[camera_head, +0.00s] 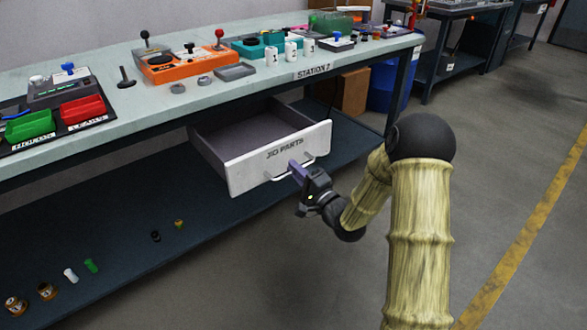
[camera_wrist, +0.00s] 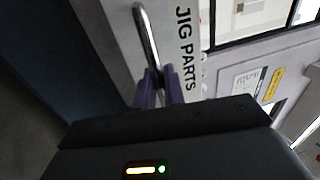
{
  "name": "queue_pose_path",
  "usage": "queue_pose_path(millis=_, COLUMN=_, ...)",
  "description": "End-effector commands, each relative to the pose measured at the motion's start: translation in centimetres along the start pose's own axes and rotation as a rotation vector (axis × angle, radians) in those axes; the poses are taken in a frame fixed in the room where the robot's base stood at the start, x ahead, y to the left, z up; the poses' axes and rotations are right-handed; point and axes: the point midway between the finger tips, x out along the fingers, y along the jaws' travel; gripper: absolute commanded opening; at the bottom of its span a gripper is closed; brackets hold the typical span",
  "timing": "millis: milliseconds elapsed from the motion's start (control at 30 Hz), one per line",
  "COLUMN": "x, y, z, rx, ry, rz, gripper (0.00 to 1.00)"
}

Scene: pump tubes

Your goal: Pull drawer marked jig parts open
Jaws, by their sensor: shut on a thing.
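The drawer marked JIG PARTS (camera_head: 255,163) hangs under the bench and stands well out from it, so its grey inside shows and looks empty. Its white front carries a metal bar handle (camera_head: 306,161). My gripper (camera_head: 298,171) is at the handle, with its purple fingers shut on the bar. In the wrist view the handle (camera_wrist: 148,38) runs down between the fingertips of my gripper (camera_wrist: 159,82), next to the JIG PARTS lettering. The exact contact at the fingertips is partly hidden.
The bench top (camera_head: 130,100) above holds an orange control box (camera_head: 185,66), a red bin (camera_head: 83,109), a green bin (camera_head: 30,125) and white cups. A lower shelf (camera_head: 130,235) carries small bottles. A cardboard box (camera_head: 352,92) stands below. The floor (camera_head: 490,150) at right is clear.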

Motion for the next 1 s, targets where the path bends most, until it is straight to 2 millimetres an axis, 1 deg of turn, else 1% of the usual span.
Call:
queue_pose_path(millis=33, x=0.0, y=0.1, z=0.1, rx=0.001, ry=-0.003, rz=0.003, gripper=0.00)
queue_pose_path(millis=67, x=0.0, y=0.1, z=0.1, rx=0.001, ry=-0.003, rz=0.003, gripper=0.15)
queue_pose_path(millis=100, x=0.0, y=0.1, z=0.1, rx=0.001, ry=-0.002, rz=0.003, gripper=0.22)
queue_pose_path(millis=133, x=0.0, y=0.1, z=0.1, rx=0.001, ry=-0.003, rz=0.003, gripper=0.25)
queue_pose_path(millis=400, x=0.1, y=0.1, z=0.3, rx=0.001, ry=-0.005, rz=0.002, gripper=0.25)
queue_pose_path(millis=567, x=-0.8, y=0.1, z=0.2, rx=0.002, ry=-0.003, rz=0.005, gripper=0.25)
queue_pose_path(millis=667, x=-2.1, y=0.0, z=0.1, rx=0.004, ry=-0.002, rz=0.006, gripper=0.25)
queue_pose_path(millis=767, x=-3.9, y=-0.1, z=0.1, rx=0.004, ry=0.000, rz=0.006, gripper=0.25)
queue_pose_path(millis=1000, x=-8.8, y=-0.1, z=0.1, rx=0.006, ry=0.003, rz=0.006, gripper=0.25)
